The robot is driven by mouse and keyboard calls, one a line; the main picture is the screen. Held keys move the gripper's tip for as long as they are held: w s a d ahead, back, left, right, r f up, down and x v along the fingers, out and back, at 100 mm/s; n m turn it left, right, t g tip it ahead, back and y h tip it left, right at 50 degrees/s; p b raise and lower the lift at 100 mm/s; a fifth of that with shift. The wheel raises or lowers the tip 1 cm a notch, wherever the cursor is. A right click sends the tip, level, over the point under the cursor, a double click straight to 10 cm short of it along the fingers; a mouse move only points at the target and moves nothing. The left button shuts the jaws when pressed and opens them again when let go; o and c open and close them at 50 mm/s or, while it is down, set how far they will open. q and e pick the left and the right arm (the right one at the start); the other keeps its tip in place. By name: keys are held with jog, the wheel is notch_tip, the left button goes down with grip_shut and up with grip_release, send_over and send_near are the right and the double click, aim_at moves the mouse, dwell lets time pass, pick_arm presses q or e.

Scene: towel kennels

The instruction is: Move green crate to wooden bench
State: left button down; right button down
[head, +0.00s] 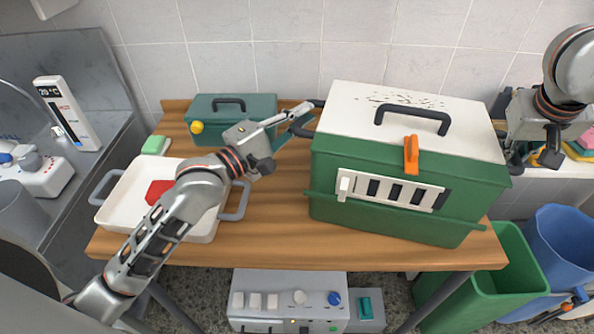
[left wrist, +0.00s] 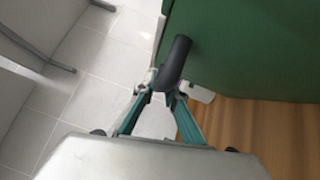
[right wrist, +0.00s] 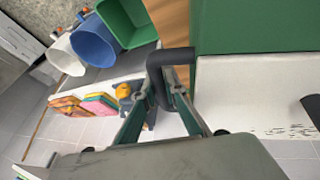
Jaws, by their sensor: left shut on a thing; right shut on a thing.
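The large green crate (head: 345,215) has a white lid, a black top handle, an orange latch and a white barred front panel. It is over the right part of the wooden bench (head: 268,225); I cannot tell whether its base touches the wood. My left gripper (head: 308,122) is shut on the dark side handle (left wrist: 177,62) at the crate's left. My right gripper (right wrist: 168,92) is shut on the dark handle (right wrist: 154,66) at its right side. In the head view my right gripper's fingertips are partly hidden by the crate.
A white tray (head: 128,205) with a red item (head: 157,190) and a small green box (head: 262,108) stand on the bench's left part. A green bin (head: 490,285) and blue bucket (head: 565,240) stand at the right. A grey appliance (head: 290,280) is below the front edge.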

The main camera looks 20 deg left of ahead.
pick_arm(q)
jog(key=shift+a+f, duration=0.1)
jog(key=shift+a, duration=0.05)
pick_arm(e)
jog(key=shift+d+f, duration=0.15)
jog(key=shift+f, duration=0.05)
pick_arm(q)
jog(key=c, duration=2.5)
grip_release()
jog(key=shift+f, duration=0.25)
pick_arm(e)
jog(key=c, duration=2.5)
grip_release()
jog(key=shift+f, duration=0.2)
pick_arm(q)
jog(key=o, duration=0.4)
pick_arm(e)
jog(key=o, duration=0.4)
pick_arm(q)
jog(key=shift+r, duration=0.1)
pick_arm(e)
jog(key=shift+r, duration=0.1)
jog(key=shift+s+a, duration=0.1)
jog(key=shift+a, duration=0.1)
jog(key=v, duration=1)
jog(key=shift+r, duration=0.4)
jog(key=shift+s+r, duration=0.35)
jog(key=shift+r, duration=0.15)
pick_arm(q)
jog(key=v, duration=0.8)
